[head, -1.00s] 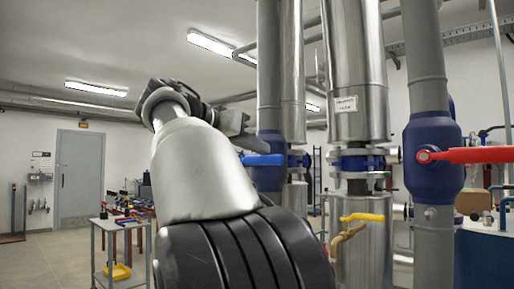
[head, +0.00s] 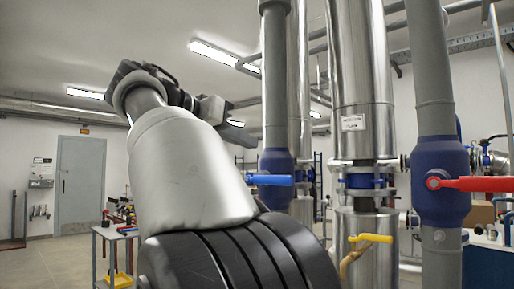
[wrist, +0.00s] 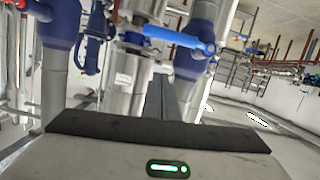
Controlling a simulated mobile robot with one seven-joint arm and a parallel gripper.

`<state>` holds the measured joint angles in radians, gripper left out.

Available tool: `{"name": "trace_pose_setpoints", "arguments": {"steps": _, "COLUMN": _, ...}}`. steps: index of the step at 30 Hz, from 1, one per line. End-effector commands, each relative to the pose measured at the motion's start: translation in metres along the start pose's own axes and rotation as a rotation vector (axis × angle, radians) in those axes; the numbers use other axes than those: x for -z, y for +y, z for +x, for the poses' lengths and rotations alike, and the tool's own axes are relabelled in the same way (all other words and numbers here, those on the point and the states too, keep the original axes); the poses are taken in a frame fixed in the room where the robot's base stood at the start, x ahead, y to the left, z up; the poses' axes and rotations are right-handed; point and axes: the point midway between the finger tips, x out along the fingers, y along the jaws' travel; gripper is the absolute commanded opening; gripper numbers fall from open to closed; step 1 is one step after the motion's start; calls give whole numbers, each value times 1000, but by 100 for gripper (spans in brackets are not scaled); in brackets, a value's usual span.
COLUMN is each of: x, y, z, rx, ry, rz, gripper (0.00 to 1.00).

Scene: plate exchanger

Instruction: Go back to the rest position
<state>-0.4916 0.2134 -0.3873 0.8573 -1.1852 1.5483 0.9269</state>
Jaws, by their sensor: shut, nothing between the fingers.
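My gripper (head: 240,135) is at the end of my raised arm, left of the pipes in the head view. In the wrist view its dark fingers (wrist: 161,100) are together with nothing between them. The blue valve handle (head: 270,180) is just below and right of the gripper in the head view, apart from it. The same blue handle (wrist: 180,40) shows beyond the fingertips in the wrist view. My arm hides part of the room behind it.
A red valve handle (head: 485,184) sits on a blue valve body (head: 437,205) at the right. A yellow handle (head: 371,238) is on the middle steel column (head: 362,80). A workbench with tools (head: 115,232) stands at left, near a grey door (head: 80,185). Floor at left is clear.

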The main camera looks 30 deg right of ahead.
Motion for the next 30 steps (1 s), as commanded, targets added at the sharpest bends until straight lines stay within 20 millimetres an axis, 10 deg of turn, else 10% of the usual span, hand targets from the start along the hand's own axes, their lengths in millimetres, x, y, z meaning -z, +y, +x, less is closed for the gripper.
{"name": "trace_pose_setpoints", "arguments": {"steps": 10, "x": 0, "y": 1, "z": -23, "rx": -1, "ry": 1, "rz": 1, "gripper": 0}}
{"name": "trace_pose_setpoints", "arguments": {"steps": 17, "x": -24, "y": 2, "z": -1, "rx": 60, "ry": -78, "rz": -99, "gripper": 0}}
{"name": "trace_pose_setpoints", "arguments": {"steps": 23, "x": -133, "y": 13, "z": 27, "rx": 324, "ry": -315, "rz": -391, "gripper": 0}}
{"name": "trace_pose_setpoints", "arguments": {"steps": 30, "x": -300, "y": 48, "z": -15, "rx": 706, "ry": -531, "rz": -627, "gripper": 0}}
